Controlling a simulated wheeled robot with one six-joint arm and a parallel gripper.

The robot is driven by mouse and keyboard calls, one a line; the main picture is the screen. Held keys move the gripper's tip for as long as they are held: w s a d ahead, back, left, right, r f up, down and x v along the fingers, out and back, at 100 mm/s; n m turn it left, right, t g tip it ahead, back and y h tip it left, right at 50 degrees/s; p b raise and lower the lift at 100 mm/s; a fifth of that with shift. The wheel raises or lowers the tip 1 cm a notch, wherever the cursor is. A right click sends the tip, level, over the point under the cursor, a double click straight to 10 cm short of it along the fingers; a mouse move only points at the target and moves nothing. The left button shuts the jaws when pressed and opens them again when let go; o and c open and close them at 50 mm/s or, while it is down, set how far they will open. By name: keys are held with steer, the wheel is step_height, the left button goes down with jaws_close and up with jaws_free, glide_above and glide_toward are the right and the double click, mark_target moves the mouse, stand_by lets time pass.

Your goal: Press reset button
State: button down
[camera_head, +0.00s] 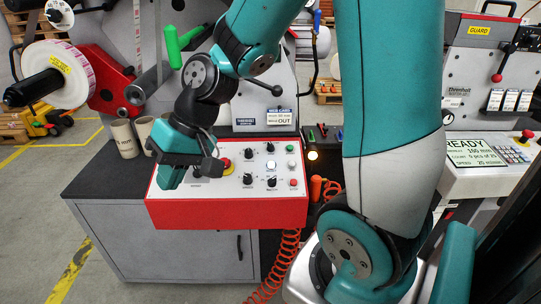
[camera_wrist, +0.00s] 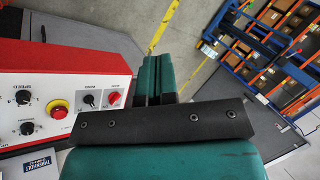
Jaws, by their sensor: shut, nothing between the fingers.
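The control panel (camera_head: 220,200) is a red box with a white top, carrying knobs and buttons. My gripper (camera_head: 171,180) is shut and empty at the panel's left end, pointing down and covering part of the white top. In the wrist view its teal fingers (camera_wrist: 156,75) lie together beside the panel's edge. A red button (camera_wrist: 114,97) sits near that edge, close to the fingers, next to a black knob (camera_wrist: 89,101). A red emergency stop on a yellow collar (camera_wrist: 57,109) is further along. I cannot read which button is labelled reset; contact with any button cannot be told.
A green handle (camera_head: 173,47) rises behind. A coiled orange hose (camera_head: 288,250) hangs at the right.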

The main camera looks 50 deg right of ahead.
steer(key=w+d+f+m+t+p, duration=0.25)
steer(key=w+d+m, duration=0.45)
steer(key=d, duration=0.4)
steer(key=m+t+h+p, duration=0.4)
steer(key=m+t+p, duration=0.15)
steer(key=m, duration=0.75)
glide_above(271, 165)
steer(key=s+a, duration=0.3)
step_height(271, 165, down, 8)
steer(key=shift+w+d, duration=0.25)
steer(key=f+b, duration=0.2)
steer(key=w+d+f+b, duration=0.1)
steer(key=f+b, duration=0.1)
steer(key=f, duration=0.1)
steer(key=f+b, duration=0.2)
steer(key=f, duration=0.1)
steer(key=shift+w+d+f+b, duration=0.15)
steer(key=shift+w+d+b, duration=0.15)
steer(key=shift+d+b, duration=0.1)
steer(key=shift+f, duration=0.15)
steer(key=shift+f+b, duration=0.25)
steer(key=shift+b, duration=0.05)
